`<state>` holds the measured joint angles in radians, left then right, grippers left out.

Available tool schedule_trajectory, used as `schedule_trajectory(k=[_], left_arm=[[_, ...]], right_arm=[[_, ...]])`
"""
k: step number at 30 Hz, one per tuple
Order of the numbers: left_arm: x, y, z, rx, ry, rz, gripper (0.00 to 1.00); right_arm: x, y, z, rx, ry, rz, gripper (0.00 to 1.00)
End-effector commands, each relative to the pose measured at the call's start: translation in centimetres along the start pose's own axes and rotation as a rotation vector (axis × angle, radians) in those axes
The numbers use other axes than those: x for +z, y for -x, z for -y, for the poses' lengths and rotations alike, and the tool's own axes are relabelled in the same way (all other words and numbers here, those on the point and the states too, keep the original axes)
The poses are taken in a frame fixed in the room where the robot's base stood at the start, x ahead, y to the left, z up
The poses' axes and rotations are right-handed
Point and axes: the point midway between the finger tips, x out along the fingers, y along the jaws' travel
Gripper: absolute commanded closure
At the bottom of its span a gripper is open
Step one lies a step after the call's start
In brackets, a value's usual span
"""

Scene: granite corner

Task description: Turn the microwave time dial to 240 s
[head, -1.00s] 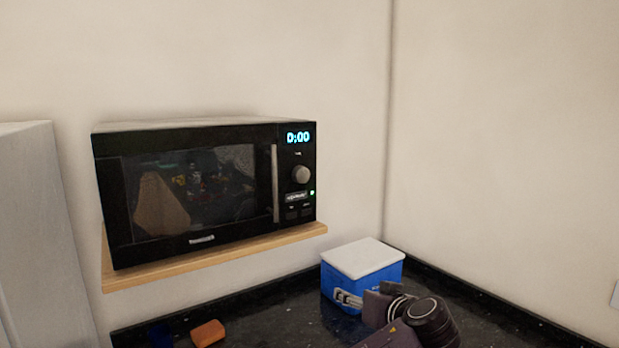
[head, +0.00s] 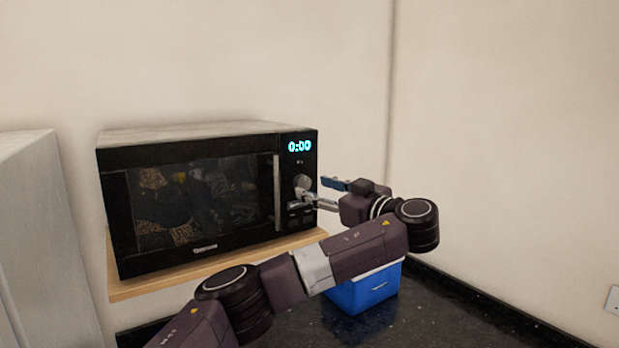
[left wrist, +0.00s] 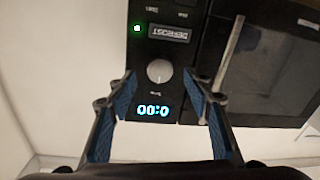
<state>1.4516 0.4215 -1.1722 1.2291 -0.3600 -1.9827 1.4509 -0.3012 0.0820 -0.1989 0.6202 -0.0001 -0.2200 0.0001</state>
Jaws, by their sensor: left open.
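The black microwave (head: 195,200) sits on a wooden shelf, and its display (head: 299,146) reads 0:00. The round silver time dial (head: 302,182) is below the display, partly covered by a fingertip in the head view. My left gripper (head: 316,192) is open at the right side of the control panel, its fingers pointing at the dial. In the left wrist view, upside down, the dial (left wrist: 159,72) lies between the two open blue-padded fingers, a little beyond their tips. No contact with the dial is visible. My right gripper is not in view.
The wooden shelf (head: 140,287) holds the microwave above a dark granite counter (head: 455,310). A blue box with a white lid (head: 365,292) stands on the counter below my left arm. The microwave's vertical handle (head: 277,192) is left of the dial. A wall corner is close on the right.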

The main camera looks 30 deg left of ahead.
Motion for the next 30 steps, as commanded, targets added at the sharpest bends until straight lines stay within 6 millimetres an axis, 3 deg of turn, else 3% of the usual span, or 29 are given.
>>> schedule_trajectory(k=[7, 18, 30], left_arm=[[-0.2, -2.7, 0.0, -0.002, -0.001, 0.002, 0.54], [0.1, -3.1, 0.0, 0.0, -0.001, 0.002, 0.54], [0.1, -3.1, 0.0, 0.0, -0.001, 0.002, 0.96]], right_arm=[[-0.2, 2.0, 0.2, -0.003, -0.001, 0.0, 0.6], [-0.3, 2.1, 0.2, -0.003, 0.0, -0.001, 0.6], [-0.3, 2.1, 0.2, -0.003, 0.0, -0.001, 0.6]])
